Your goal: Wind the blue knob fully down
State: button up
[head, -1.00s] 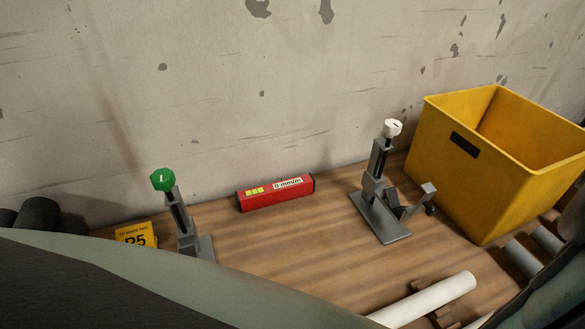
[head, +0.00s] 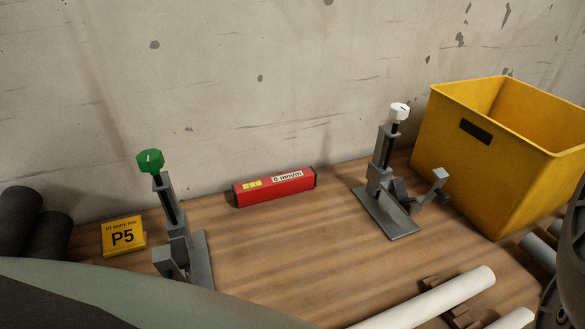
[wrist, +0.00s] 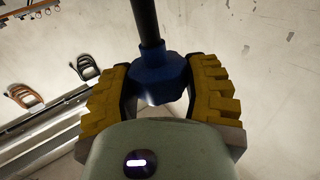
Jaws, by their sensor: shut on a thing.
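The blue knob (wrist: 158,75) shows in the wrist view at the end of a dark rod (wrist: 146,22). My gripper (wrist: 160,82) has its yellow ridged fingers on both sides of the knob, shut on it. The knob's far side and the foot of the rod are hidden or out of frame. In the head view neither the blue knob nor my fingertips show; my own arm covers the lower left.
Dark pipes (head: 22,220) lie at left.

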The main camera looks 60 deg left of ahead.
jog(key=shift+n+y+b, duration=0.4)
jog(key=shift+y+b, duration=0.05)
jog(key=shift+y, duration=0.05)
jog(key=o, duration=1.2)
jog(key=p, duration=0.1)
jog(key=m+h+p, duration=0.1)
jog(key=p, duration=0.1)
jog(key=shift+s+d+r+h, duration=0.15)
jog(key=shift+r+h, duration=0.1)
jog(key=shift+h, duration=0.05)
jog(key=m+h+p, duration=0.1)
jog(key=p, duration=0.2)
jog(key=shift+t, duration=0.3)
jog(key=m+h+p, duration=0.2)
jog(key=h+p, duration=0.1)
jog(key=h, duration=0.1)
jog(key=shift+f+m+h+p, duration=0.15)
jog(key=shift+m+h+p, duration=0.45)
jog(key=shift+m+h, duration=0.85)
jog(key=shift+a+f+m+g+h+b, duration=0.2)
jog(key=shift+m+g+h+b, duration=0.2)
jog(key=shift+m+h, duration=0.75)
jog(key=shift+a+f+m+g+h+b, duration=0.15)
jog(key=shift+m+g+h+b, duration=0.25)
jog(key=shift+h, duration=1.3)
jog(key=shift+m+g+h+b, duration=0.35)
jog(key=shift+m+g+h, duration=0.15)
jog(key=shift+m+h, duration=0.15)
